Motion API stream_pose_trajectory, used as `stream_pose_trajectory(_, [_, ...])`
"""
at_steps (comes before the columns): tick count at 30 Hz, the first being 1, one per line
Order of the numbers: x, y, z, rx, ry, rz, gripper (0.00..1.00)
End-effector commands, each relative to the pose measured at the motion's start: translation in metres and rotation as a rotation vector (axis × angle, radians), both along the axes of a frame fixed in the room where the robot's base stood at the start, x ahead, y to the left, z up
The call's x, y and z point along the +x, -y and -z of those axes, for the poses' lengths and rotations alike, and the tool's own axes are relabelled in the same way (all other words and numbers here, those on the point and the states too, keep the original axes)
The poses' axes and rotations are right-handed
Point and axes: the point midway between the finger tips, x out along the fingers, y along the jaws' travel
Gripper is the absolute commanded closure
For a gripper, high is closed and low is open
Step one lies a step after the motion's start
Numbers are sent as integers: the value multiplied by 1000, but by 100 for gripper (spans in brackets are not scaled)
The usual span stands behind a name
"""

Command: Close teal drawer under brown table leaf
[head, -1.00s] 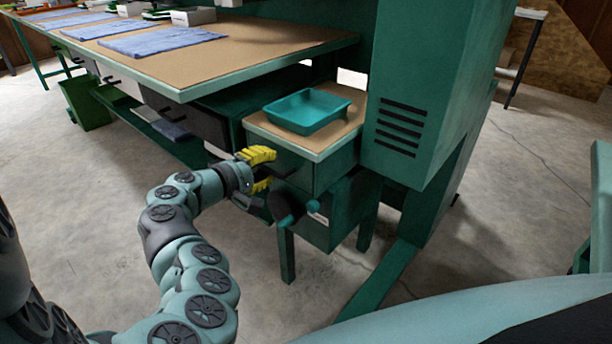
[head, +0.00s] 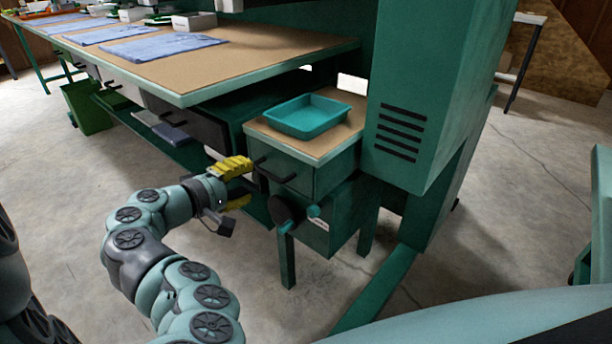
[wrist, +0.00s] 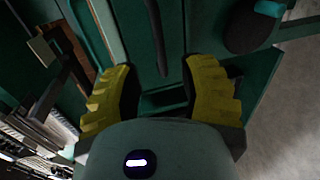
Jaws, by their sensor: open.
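The teal drawer (head: 300,176) is under the brown leaf (head: 268,133) of the small side cabinet. Its front looks about in line with the leaf's edge; any small gap is hard to tell. A dark bar handle (head: 274,170) is on its front. My gripper (head: 243,183) is open and empty, just left of the drawer front, with yellow fingers one above the other. In the wrist view, the open fingers (wrist: 160,78) point at the teal front, and the dark handle (wrist: 158,38) lies ahead between them, apart from both.
A teal tray (head: 307,115) sits on the leaf. A dark round crank wheel (head: 287,209) with a teal knob is below the drawer. The long workbench (head: 250,58) is at the left, a green vented cabinet (head: 418,110) at the right. The concrete floor (head: 70,200) is clear at the left.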

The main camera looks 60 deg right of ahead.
Motion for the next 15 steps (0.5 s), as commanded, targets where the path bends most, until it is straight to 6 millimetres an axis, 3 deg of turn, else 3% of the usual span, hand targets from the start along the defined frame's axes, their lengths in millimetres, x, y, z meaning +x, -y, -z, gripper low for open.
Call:
stream_pose_trajectory(9, [8,-48,-10,0,0,-7,59])
stream_pose_trajectory(15, [7,-57,-12,-1,0,-2,59])
